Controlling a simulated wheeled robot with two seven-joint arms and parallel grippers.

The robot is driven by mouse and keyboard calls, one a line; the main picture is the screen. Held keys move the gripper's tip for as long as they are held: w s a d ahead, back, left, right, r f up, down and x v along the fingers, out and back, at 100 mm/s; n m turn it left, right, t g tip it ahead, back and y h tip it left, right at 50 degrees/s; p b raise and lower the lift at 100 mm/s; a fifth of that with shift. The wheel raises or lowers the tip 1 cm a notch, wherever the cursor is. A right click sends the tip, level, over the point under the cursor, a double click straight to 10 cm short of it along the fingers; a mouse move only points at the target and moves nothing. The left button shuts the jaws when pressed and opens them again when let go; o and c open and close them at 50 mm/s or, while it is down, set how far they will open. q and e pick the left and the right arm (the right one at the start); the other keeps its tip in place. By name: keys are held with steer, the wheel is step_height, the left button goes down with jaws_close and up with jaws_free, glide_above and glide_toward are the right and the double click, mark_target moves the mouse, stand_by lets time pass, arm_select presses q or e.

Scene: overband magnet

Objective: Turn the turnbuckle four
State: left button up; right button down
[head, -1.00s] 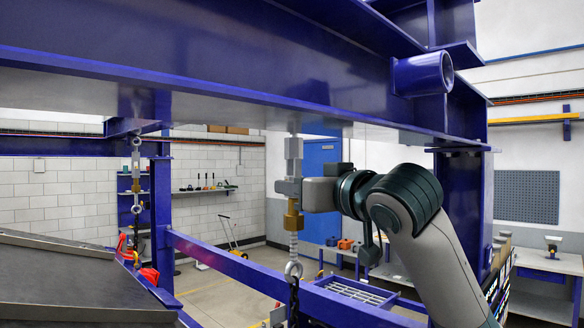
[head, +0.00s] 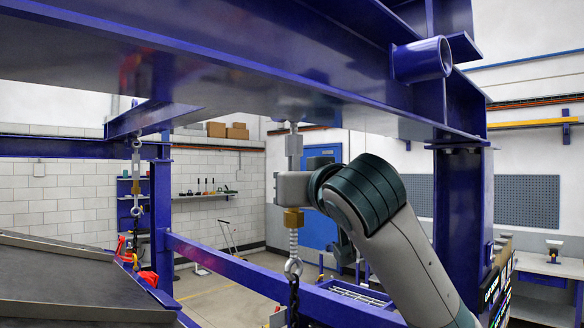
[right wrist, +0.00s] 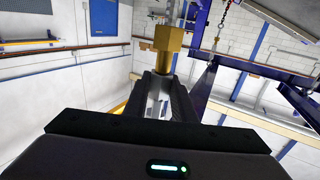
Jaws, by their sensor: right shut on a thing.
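The near turnbuckle hangs under the blue beam. Its grey upper part (head: 293,147) runs up to the beam, and a brass nut (head: 293,218) sits below my gripper. Under the nut are a threaded rod (head: 293,243) and an eye (head: 293,267) with a dark chain. My right gripper (head: 293,188) reaches in from the right and is shut on the turnbuckle body, which it mostly hides. In the right wrist view the fingers (right wrist: 165,96) close around the grey body, beside the brass nut (right wrist: 168,40). My left gripper is not in view.
The blue beam (head: 220,75) passes close above the turnbuckle. A blue post (head: 460,220) stands right of my arm, and a lower blue rail (head: 235,270) runs below. Another turnbuckle (head: 136,188) hangs at the far left. A grey sloped plate (head: 75,275) lies at lower left.

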steer(key=shift+f, duration=0.1)
steer(key=shift+a+m+h+b, duration=0.15)
steer(key=shift+m+h+b, duration=0.55)
steer(key=shift+h, duration=0.4)
steer(key=shift+m+t+h+b, duration=0.4)
steer(key=shift+m+h, duration=0.3)
steer(key=shift+h, duration=0.4)
steer(key=shift+a+m+h+b, duration=0.1)
steer(key=shift+m+h+b, duration=0.8)
steer(key=shift+h, duration=0.6)
steer(key=shift+m+h, duration=0.5)
steer(key=shift+h, duration=0.2)
